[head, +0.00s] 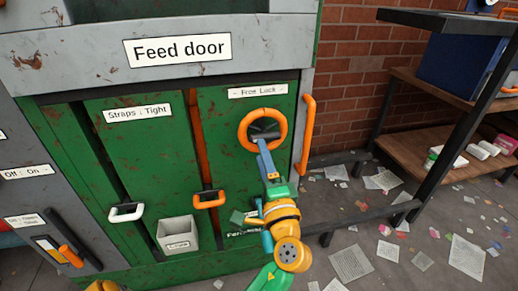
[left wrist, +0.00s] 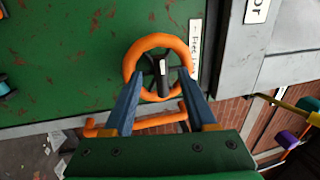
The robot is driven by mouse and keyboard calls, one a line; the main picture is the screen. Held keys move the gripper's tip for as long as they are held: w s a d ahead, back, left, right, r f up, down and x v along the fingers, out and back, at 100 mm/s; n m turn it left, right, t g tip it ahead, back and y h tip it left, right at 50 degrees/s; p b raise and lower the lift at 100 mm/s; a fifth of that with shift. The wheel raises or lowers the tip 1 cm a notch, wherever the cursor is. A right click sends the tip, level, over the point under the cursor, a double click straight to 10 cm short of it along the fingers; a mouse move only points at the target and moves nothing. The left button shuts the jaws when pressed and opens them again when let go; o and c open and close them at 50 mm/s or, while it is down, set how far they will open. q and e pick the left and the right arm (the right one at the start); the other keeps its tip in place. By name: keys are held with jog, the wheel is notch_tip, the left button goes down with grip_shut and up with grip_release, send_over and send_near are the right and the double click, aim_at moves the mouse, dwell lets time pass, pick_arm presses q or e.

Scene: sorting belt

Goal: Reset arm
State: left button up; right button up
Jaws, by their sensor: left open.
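My left gripper (head: 262,147) is in front of the orange handwheel (head: 242,122) on the green panel below the "Feed door" label. In the left wrist view the two blue fingers (left wrist: 160,92) are spread apart, with the wheel (left wrist: 135,60) and its dark hub beyond and between them. I cannot tell whether the fingers touch the wheel. My left arm (head: 285,230) reaches up from the bottom of the head view and hides part of the panel. My right gripper does not show clearly; only a yellow-orange part of mine is at the bottom edge.
An orange vertical handle (head: 306,135) stands right of the wheel. A white strap handle (head: 127,212), an orange strap handle (head: 208,199) and a grey bin (head: 178,234) are to the left. A shelf (head: 465,150) stands at right. Papers litter the floor.

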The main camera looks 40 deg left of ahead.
pick_arm(q)
jog(key=v, duration=0.3)
